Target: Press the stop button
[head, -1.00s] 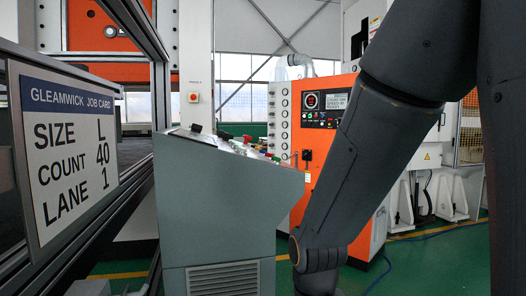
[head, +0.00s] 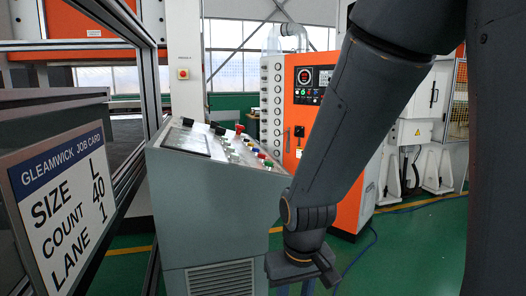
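The grey control console (head: 205,222) stands upright left of centre, with a sloped panel on top. A red mushroom-shaped button (head: 239,128) rises near the panel's far edge; I cannot read a label on it. Another red button is on a small yellow-and-white box (head: 184,74) on the white pillar behind. My gripper (head: 296,288) hangs pointing down in front of the console's right side, below panel height and apart from the red button. Its fingertips are cut off by the bottom edge, so its opening is unclear.
Coloured buttons (head: 262,156) and black knobs crowd the panel beside a flat screen (head: 187,140). A job card (head: 62,200) reading SIZE L, COUNT 40, LANE 1 hangs on a metal frame at left. An orange machine (head: 352,207) stands behind my arm. Green floor is open at right.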

